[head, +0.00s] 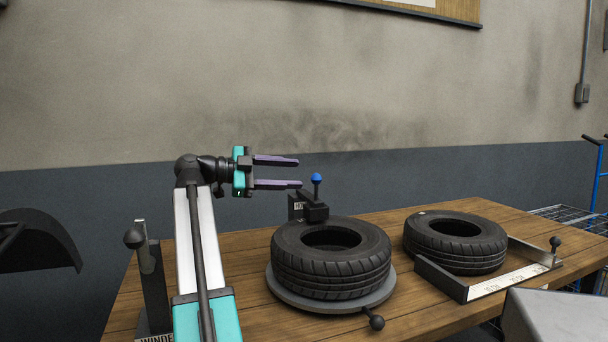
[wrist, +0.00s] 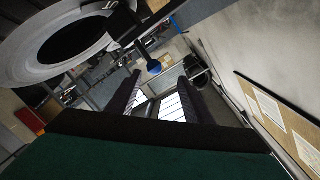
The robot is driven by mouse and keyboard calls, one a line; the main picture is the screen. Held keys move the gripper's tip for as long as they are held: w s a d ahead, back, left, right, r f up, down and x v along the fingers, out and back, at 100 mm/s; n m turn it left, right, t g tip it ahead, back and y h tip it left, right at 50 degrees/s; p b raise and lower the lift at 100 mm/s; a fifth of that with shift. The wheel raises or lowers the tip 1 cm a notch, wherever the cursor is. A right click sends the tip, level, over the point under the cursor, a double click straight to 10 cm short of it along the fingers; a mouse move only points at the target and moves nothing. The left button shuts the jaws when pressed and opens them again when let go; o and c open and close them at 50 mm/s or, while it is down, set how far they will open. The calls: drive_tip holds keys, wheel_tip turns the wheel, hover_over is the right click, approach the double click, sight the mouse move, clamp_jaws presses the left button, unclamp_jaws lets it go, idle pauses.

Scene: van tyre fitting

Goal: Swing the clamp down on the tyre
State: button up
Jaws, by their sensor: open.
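The tyre (head: 331,268) lies flat on a round grey turntable (head: 301,299) on the bench. Behind it stands the clamp (head: 315,213), a black block on a dark labelled post, with a blue ball knob (head: 316,179) upright on a thin stem. The block is at the tyre's far edge; I cannot tell whether it touches. My gripper (head: 298,172) is open and empty, its purple fingers pointing right, tips just left of the knob. In the wrist view the blue knob (wrist: 154,67) shows just beyond the fingertips, roughly between them, with a large ring at upper left.
A second tyre (head: 455,241) lies to the right within a black angled frame (head: 500,284). A black post with a ball-topped lever (head: 150,275) stands left of my arm. A ball handle (head: 376,322) sticks out from the turntable's front. The wall is behind the bench.

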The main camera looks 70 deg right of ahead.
drive_tip(key=shift+v, duration=1.1)
